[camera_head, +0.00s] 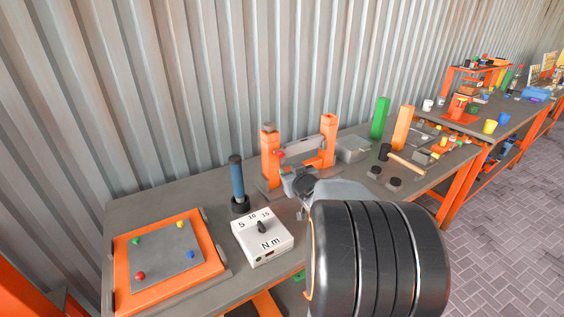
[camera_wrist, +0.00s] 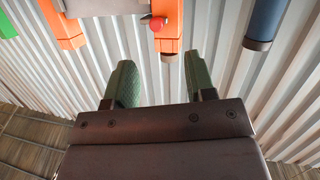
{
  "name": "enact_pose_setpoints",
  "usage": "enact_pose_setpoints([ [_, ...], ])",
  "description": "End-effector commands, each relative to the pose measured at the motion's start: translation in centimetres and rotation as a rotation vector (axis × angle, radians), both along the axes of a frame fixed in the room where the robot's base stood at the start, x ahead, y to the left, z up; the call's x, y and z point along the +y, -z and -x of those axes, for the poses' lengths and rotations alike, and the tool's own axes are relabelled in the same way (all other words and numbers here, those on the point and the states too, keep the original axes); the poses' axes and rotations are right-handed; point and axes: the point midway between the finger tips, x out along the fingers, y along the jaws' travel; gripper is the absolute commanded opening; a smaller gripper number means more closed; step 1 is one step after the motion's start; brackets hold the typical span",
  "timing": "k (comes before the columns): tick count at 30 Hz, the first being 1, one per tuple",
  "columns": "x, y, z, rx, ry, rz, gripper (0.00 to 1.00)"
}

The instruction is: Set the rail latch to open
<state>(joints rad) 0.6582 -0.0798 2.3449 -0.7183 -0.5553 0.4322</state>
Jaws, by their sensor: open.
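The rail latch stands at the wall side of the bench in the head view, with two orange posts (camera_head: 270,158) and a grey bar (camera_head: 302,149) between them. In the wrist view the scene is upside down; the grey plate (camera_wrist: 104,6) shows at the top edge, with a small red-tipped knob (camera_wrist: 156,23) by one orange post (camera_wrist: 168,38). My gripper (camera_wrist: 162,78) is open, its two green-padded fingers apart with nothing between them. In the head view my gripper (camera_head: 303,184) is in front of the latch, partly hidden by my arm. I cannot tell the latch's setting.
A blue-handled tool (camera_head: 237,180) stands left of the latch. A torque box (camera_head: 262,236) and an orange panel with coloured knobs (camera_head: 165,257) lie nearer. A green block (camera_head: 380,118), an orange block (camera_head: 403,127) and a hammer (camera_head: 404,162) are on the right. The corrugated wall (camera_head: 200,80) is behind.

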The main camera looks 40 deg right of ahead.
Motion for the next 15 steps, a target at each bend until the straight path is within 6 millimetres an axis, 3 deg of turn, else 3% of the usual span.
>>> enact_pose_setpoints([
  [1,-1.3,0.9,0.2,-0.042,-0.023,-0.006,0.50],
  [6,-3.2,1.5,1.0,-0.174,-0.133,-0.036,0.50],
  [11,-3.8,1.8,1.7,-0.236,-0.198,-0.063,0.50],
  [15,-4.0,1.8,1.0,-0.257,-0.222,-0.073,0.50],
])
